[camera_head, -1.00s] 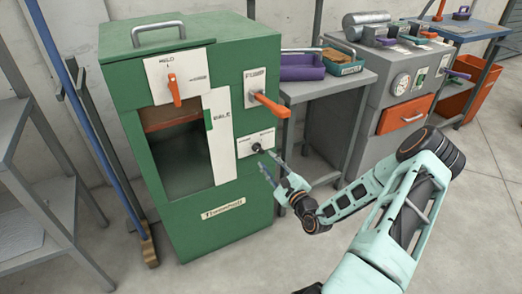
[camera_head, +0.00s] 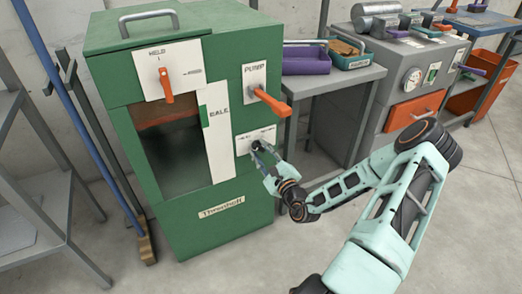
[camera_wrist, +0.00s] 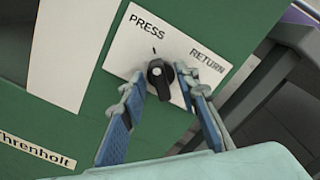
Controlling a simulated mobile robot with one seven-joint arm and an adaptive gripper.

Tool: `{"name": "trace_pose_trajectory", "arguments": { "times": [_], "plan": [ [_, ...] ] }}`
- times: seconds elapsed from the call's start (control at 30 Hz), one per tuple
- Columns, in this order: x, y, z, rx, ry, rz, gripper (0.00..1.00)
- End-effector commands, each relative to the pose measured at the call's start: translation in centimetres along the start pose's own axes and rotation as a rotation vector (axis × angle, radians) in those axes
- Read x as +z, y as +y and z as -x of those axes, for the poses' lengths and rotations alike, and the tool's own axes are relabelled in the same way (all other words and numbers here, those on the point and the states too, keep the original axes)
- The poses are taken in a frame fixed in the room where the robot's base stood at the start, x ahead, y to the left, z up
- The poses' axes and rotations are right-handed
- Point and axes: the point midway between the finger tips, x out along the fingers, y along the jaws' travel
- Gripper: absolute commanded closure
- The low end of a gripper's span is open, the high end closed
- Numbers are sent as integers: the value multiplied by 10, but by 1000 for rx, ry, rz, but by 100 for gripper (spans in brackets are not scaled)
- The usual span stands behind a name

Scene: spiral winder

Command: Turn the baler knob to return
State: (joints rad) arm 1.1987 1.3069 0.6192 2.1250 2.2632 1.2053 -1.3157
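The baler is a green cabinet (camera_head: 225,215) at the left centre of the head view. Its black knob (camera_wrist: 159,75) sits on a white plate (camera_wrist: 125,45) marked PRESS at the left and RETURN at the right in the wrist view. The knob (camera_head: 256,145) is partly hidden by the fingertips in the head view. My gripper (camera_wrist: 160,80) has its blue fingers on either side of the knob, with a visible gap on each side. The gripper also shows at the plate in the head view (camera_head: 264,157). A pale mark shows on the knob; its exact setting is hard to tell.
An orange PUMP lever (camera_head: 272,102) sticks out just above the knob plate. Another orange lever (camera_head: 166,86) is on the HOLD plate. A grey table (camera_head: 345,80) with a purple bin (camera_head: 305,60) stands to the right. The floor in front is clear.

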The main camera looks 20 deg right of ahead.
Motion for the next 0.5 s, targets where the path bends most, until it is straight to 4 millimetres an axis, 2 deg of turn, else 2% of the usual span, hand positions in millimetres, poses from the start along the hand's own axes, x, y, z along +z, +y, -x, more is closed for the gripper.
{"name": "trace_pose_trajectory", "arguments": {
  "times": [0.2,0.47,0.5],
  "plan": [
    [0,0,0,0,0,0,71],
    [0,0,0,0,0,0,100],
    [0,0,0,0,0,0,100]
  ]
}}
